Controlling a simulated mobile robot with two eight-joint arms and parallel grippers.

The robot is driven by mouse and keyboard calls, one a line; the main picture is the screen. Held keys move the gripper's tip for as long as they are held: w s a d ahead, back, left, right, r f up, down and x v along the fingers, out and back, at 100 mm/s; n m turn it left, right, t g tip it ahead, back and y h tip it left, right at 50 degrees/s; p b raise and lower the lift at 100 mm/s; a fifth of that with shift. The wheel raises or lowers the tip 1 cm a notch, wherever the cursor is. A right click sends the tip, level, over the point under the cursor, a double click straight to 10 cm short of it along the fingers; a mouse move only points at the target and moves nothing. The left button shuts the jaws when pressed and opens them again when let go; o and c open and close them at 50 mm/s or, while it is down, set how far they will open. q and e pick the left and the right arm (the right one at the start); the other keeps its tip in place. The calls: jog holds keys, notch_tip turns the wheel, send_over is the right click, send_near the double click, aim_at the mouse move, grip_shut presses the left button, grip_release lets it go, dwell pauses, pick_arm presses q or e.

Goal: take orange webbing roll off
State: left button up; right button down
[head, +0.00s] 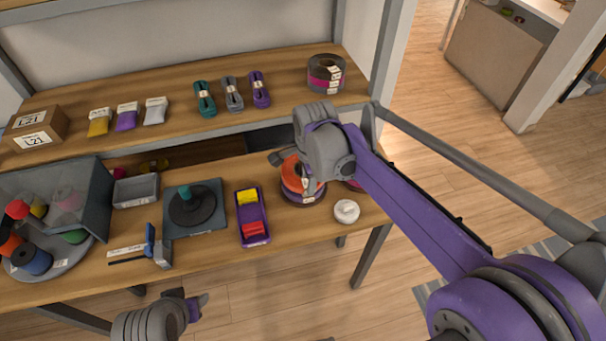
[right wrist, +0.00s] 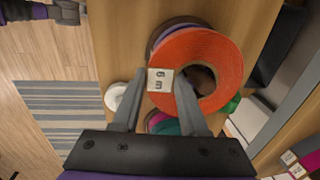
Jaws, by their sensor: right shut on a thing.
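The orange webbing roll (head: 291,174) is the top roll of a stack at the right of the table. It shows large in the right wrist view (right wrist: 215,62), with a white label reading 6 m. Purple and brown rolls (head: 303,201) show under it; I cannot tell whether it touches them. My right gripper (right wrist: 160,80) is shut on the orange roll's ring, one finger outside it and one at its hole. In the head view my right gripper (head: 304,166) covers part of the roll. My left gripper (head: 197,306) is in front of the table, its jaws unclear.
A white round roll (head: 346,211) lies right of the stack, with a pink roll (head: 355,185) partly hidden behind my arm. A purple tray (head: 241,217) and a dark turntable (head: 222,221) stand left of it. A shelf (head: 180,125) with cord bundles runs behind.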

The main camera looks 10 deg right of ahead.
jog(key=shift+r+p, duration=2.1)
jog(key=shift+r, duration=1.1)
